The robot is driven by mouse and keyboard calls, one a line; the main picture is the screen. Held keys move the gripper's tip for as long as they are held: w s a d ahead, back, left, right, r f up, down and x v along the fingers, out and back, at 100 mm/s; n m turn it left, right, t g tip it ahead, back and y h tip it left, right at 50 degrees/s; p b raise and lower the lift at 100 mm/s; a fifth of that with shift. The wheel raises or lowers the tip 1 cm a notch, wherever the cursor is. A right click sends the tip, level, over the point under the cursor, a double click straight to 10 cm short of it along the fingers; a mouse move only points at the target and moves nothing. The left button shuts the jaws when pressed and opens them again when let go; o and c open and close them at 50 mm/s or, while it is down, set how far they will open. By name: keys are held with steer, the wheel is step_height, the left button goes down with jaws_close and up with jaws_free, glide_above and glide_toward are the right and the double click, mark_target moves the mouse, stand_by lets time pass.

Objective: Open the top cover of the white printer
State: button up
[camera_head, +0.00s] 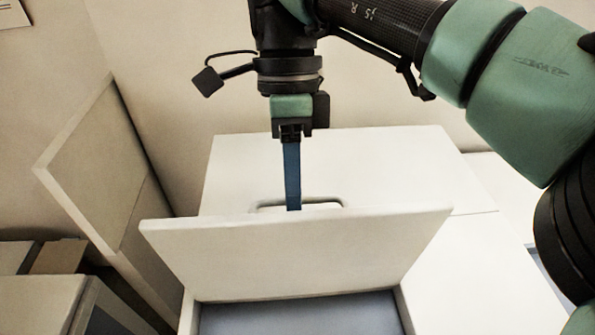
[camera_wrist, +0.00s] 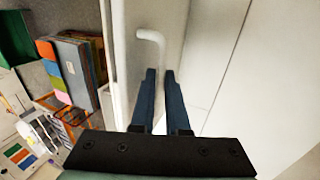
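The white printer (camera_head: 390,165) stands in front of my arm, its flat top at the back. A white panel (camera_head: 300,255) on it is tilted up, with a blue-grey opening (camera_head: 300,312) below. A rounded handle (camera_head: 325,203) shows just behind the panel's top edge; its lower part is hidden. My gripper (camera_head: 293,207) points down there, its fingertips beside the handle and partly behind the panel edge. In the wrist view my gripper (camera_wrist: 160,72) has two blue fingers with a gap between them, and the white handle (camera_wrist: 152,36) lies just beyond the tips. Contact cannot be told.
A thin board (camera_head: 85,165) leans at the left wall, above a box-like unit (camera_head: 40,300). The wrist view shows coloured binders (camera_wrist: 75,65) and papers (camera_wrist: 20,155) at left. A white surface (camera_head: 480,270) extends to the right. The wall is close behind.

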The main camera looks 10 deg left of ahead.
steer(key=o, duration=0.4)
steer(key=shift+w+d, duration=0.1)
steer(key=shift+d, duration=0.1)
steer(key=shift+a, duration=0.1)
steer(key=shift+r, duration=0.1)
steer(key=shift+p+v, duration=1.35)
steer(key=shift+v, duration=5)
